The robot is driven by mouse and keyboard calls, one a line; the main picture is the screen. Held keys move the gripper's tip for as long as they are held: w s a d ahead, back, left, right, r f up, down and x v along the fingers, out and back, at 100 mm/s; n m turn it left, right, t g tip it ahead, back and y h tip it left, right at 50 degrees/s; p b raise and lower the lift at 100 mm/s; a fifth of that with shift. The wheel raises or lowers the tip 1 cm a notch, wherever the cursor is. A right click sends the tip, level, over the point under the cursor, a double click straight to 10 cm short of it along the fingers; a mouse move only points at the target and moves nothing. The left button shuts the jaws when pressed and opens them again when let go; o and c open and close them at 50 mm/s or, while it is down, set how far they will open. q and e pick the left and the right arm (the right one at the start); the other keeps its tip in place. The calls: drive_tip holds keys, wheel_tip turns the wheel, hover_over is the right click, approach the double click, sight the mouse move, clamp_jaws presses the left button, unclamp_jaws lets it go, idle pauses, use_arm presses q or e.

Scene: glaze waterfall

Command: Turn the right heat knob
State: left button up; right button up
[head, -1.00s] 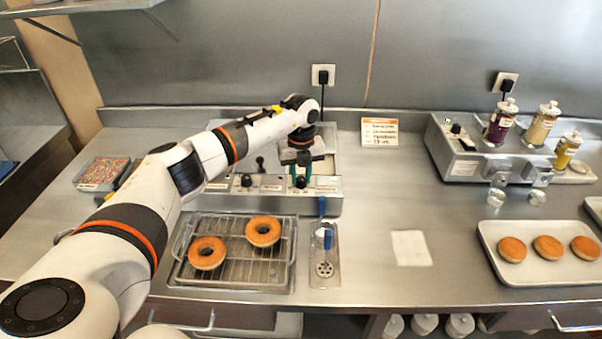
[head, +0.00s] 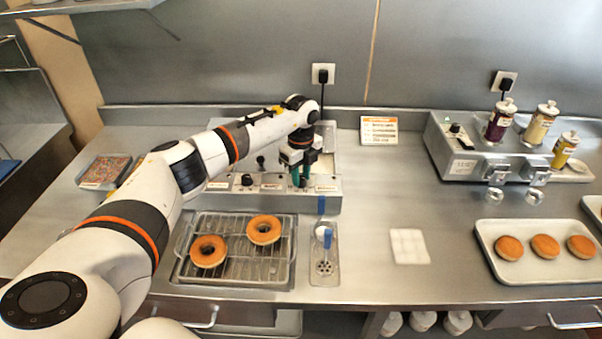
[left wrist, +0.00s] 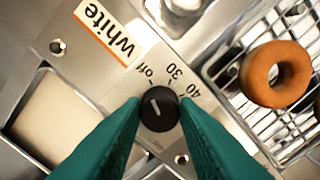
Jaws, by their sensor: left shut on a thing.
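The right heat knob is a black round knob on the front panel of the grey warmer (head: 215,197). In the left wrist view the knob (left wrist: 159,108) shows a white pointer line aimed roughly towards the "off" mark, with 30 and 40 further round. A "white" label sits beside it. My left gripper (head: 300,176) is at the panel, its green fingers closed on opposite sides of the knob. In the head view the fingers mostly hide this knob. My right gripper is not in view.
The left knob (head: 247,180) is on the same panel. A rack (head: 237,275) with two ring doughnuts stands in front, beside a drain well with a blue-handled tool (head: 328,238). A white square (head: 409,246) lies on otherwise open counter to the right.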

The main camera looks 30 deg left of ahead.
sight(301, 177)
use_arm(q)
drive_tip(key=shift+r, duration=0.1)
drive_tip(key=o, duration=1)
drive_tip(key=shift+c, duration=0.2)
drive_tip(key=shift+w+r+b, duration=0.1)
drive_tip(key=shift+r+b, duration=0.2)
drive_tip(key=shift+r, duration=0.15)
wheel_tip(301, 177, up, 11)
drive_tip(key=b, duration=0.3)
drive_tip(key=shift+f, duration=0.1)
